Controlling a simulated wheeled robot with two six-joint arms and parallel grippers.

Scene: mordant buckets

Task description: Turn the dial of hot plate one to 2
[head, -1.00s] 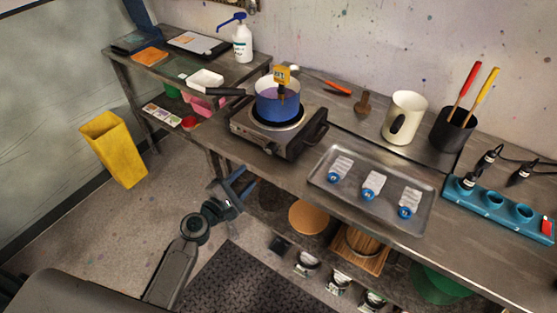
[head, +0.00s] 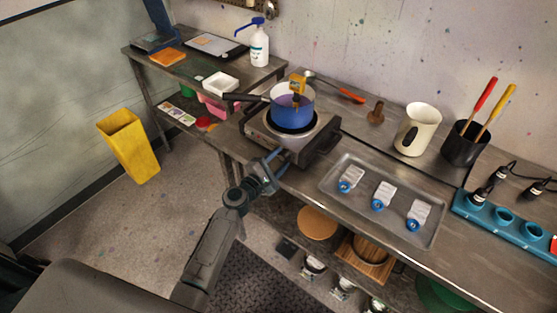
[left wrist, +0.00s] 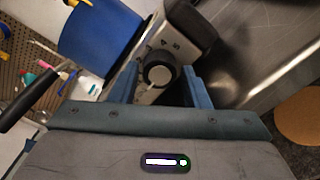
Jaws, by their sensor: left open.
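The hot plate (head: 262,130) stands on the steel bench with a blue pot (head: 291,112) on top; it also shows in the left wrist view (left wrist: 172,40). My left gripper (head: 271,163) is open in front of the hot plate. In the left wrist view the blue fingers (left wrist: 160,84) lie on either side of the dial, and contact cannot be told. My right gripper is not in view.
The pot handle (head: 243,97) sticks out to the left. A cream jug (head: 417,130) and a teal rack (head: 475,214) stand further right. Below is a lower shelf.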

